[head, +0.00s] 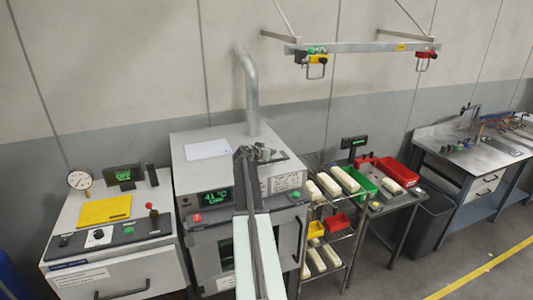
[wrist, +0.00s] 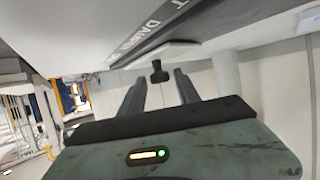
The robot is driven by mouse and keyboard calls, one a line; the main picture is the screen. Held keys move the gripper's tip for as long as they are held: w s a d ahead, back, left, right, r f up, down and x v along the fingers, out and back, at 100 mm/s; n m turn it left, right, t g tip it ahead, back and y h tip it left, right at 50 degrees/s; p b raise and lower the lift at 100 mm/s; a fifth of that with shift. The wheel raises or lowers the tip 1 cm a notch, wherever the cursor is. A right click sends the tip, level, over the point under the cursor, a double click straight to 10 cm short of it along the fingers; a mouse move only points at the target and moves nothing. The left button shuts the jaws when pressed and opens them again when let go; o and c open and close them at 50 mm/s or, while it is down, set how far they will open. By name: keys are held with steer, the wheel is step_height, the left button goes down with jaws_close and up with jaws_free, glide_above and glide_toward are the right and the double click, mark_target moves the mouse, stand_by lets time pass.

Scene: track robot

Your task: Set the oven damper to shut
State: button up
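The oven (head: 205,182) stands in the middle of the head view, with a grey flue pipe (head: 250,95) rising behind it. My arm reaches over the oven, and my gripper (head: 258,153) is at its top near the pipe. In the wrist view the damper's black knob (wrist: 159,73) sticks out from a pale lever (wrist: 165,52), beside a dark strip lettered "DAMPER" (wrist: 150,32). My gripper's fingers (wrist: 160,76) are apart, with the knob between or just beyond their tips; I cannot tell if they touch it. The damper's setting is unclear.
A white sheet (head: 208,149) lies on the oven top, left of my arm. A control cabinet (head: 110,238) stands left. A rack (head: 335,222) with pale blocks stands right. A rail (head: 365,47) hangs above, and a workbench (head: 485,150) stands far right.

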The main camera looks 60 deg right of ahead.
jaws_close()
stand_by(1.2)
